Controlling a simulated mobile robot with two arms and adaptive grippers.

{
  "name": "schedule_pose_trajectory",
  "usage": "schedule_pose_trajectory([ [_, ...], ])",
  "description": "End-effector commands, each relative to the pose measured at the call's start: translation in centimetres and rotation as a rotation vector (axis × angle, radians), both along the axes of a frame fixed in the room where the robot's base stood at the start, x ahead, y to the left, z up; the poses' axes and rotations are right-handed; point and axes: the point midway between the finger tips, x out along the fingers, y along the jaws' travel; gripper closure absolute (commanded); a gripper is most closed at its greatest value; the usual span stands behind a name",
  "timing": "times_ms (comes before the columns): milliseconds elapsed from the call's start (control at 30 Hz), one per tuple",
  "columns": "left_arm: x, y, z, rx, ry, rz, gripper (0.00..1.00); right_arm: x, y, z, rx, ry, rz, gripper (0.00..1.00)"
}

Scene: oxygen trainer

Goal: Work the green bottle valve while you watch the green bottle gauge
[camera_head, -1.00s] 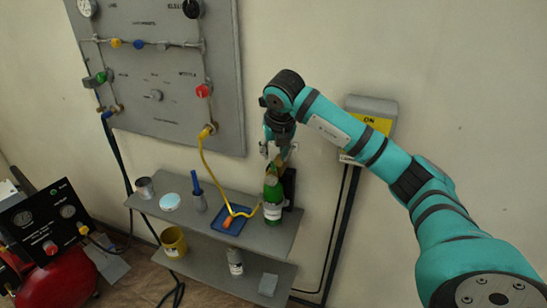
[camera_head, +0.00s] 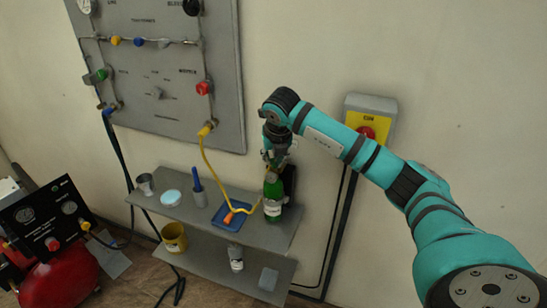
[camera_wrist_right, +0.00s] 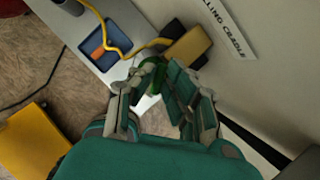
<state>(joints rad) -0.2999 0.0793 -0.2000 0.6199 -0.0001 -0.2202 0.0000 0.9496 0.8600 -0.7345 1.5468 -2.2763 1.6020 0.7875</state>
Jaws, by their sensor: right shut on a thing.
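The green bottle (camera_head: 272,193), with a white label, stands upright at the right end of the upper shelf. My right gripper (camera_head: 275,160) is above it, pointing down, its fingers shut on the bottle's top. In the right wrist view the fingertips (camera_wrist_right: 152,72) close together over the green bottle (camera_wrist_right: 152,97). The green bottle valve is hidden between the fingers. A pale dial (camera_head: 84,6) is cut off at the panel's top left; I cannot tell whether it is the green bottle gauge, and no needle is readable. My left gripper is out of view.
The yellow hose (camera_head: 203,160) runs from the wall panel (camera_head: 160,120) down to the bottle, past a blue tray (camera_head: 233,227). A yellow switch box (camera_head: 383,107) is on the wall behind my right arm. A red compressor (camera_head: 62,268) stands lower left.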

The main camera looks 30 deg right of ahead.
Motion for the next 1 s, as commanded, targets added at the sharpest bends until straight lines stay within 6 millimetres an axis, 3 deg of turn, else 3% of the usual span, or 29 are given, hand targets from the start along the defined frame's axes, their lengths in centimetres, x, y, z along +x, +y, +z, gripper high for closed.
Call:
schedule_pose_trajectory([
  [433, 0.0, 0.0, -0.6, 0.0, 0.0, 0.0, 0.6, 0.0, 0.0, -0.1, -0.002, -0.001, -0.065, 1.0],
  [1000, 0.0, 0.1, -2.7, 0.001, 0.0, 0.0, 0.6, 0.2, 0.1, 0.0, 0.0, -0.003, -0.442, 1.0],
])
